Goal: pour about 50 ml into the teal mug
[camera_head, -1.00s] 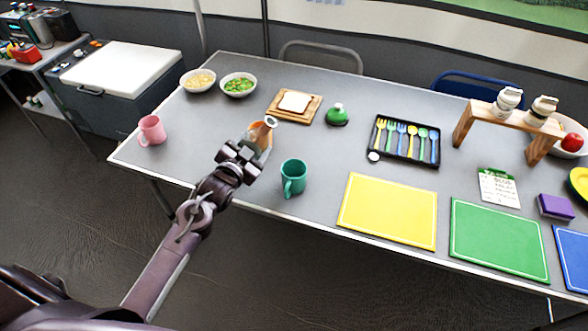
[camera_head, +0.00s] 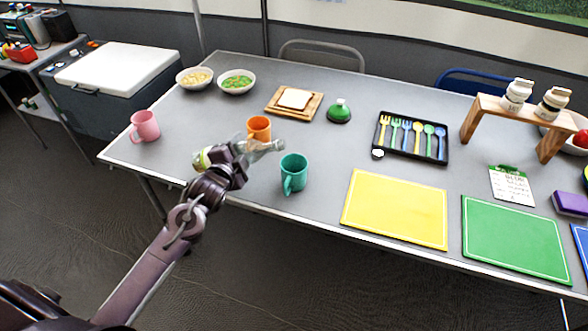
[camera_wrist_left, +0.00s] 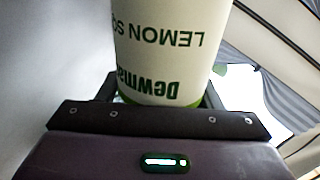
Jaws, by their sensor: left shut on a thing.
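The teal mug (camera_head: 294,173) stands upright near the table's front edge, its handle toward the front. My left gripper (camera_head: 232,158) is shut on a clear bottle (camera_head: 262,146) just left of the mug. The bottle lies tilted almost level, its neck pointing right toward the space above the mug's left side. In the left wrist view the bottle's white and green label (camera_wrist_left: 168,45), reading "LEMON SO…", fills the jaws. I cannot tell whether any liquid is leaving the bottle, and the mug's inside is too small to judge. My right gripper is not in view.
An orange mug (camera_head: 259,127) stands just behind the bottle. A pink mug (camera_head: 145,126) is at the left. A yellow mat (camera_head: 395,209) and a green mat (camera_head: 513,240) lie to the right. A cutlery tray (camera_head: 411,153), a green bell-shaped thing (camera_head: 339,112) and a bread board (camera_head: 272,108) are farther back.

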